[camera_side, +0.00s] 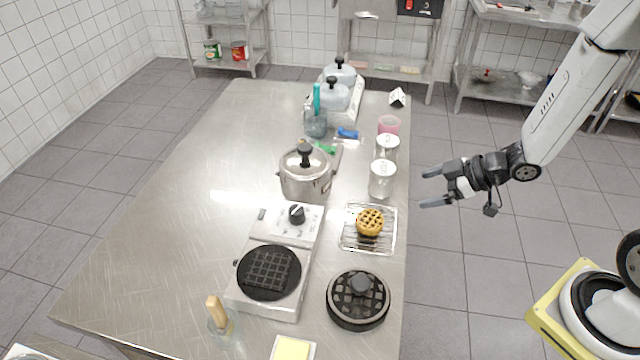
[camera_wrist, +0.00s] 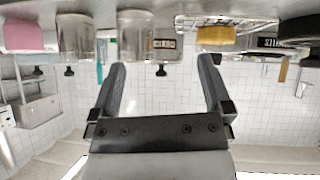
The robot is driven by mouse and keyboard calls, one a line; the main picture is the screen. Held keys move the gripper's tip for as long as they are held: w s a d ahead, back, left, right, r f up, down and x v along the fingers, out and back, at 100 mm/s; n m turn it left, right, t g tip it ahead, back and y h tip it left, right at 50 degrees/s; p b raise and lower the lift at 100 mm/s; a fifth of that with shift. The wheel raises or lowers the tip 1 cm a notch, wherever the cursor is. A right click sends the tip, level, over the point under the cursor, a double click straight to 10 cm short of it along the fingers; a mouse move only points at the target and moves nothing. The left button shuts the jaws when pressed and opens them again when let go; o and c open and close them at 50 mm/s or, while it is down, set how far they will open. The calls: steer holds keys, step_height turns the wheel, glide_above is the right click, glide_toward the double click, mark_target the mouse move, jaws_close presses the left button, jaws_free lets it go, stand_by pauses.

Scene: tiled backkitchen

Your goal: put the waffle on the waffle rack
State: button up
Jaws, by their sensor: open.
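The round golden-brown waffle (camera_side: 370,221) lies flat on the wire waffle rack (camera_side: 349,243), near the table's right edge in the side view. In the upside-down wrist view the waffle (camera_wrist: 216,36) shows edge-on, with part of the rack (camera_wrist: 245,25) beside it. My gripper (camera_side: 431,188) is out beyond the right edge of the table, apart from the waffle and rack. Its fingers (camera_wrist: 162,70) are spread open with nothing between them.
A waffle iron base (camera_side: 245,292) and its dark round lid (camera_side: 358,314) stand near the rack. A butter dish (camera_side: 293,348) and a brush in a glass (camera_side: 219,318) are in front. The table's left side is clear.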

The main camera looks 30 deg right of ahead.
steer(key=s+a+r+m+g+h, duration=0.1)
steer(key=s+r+m+g+h, duration=0.4)
steer(key=m, duration=0.4)
steer(key=shift+s+a+g+h, duration=0.15)
steer(key=shift+s+g+h, duration=0.35)
steer(key=shift+s, duration=0.55)
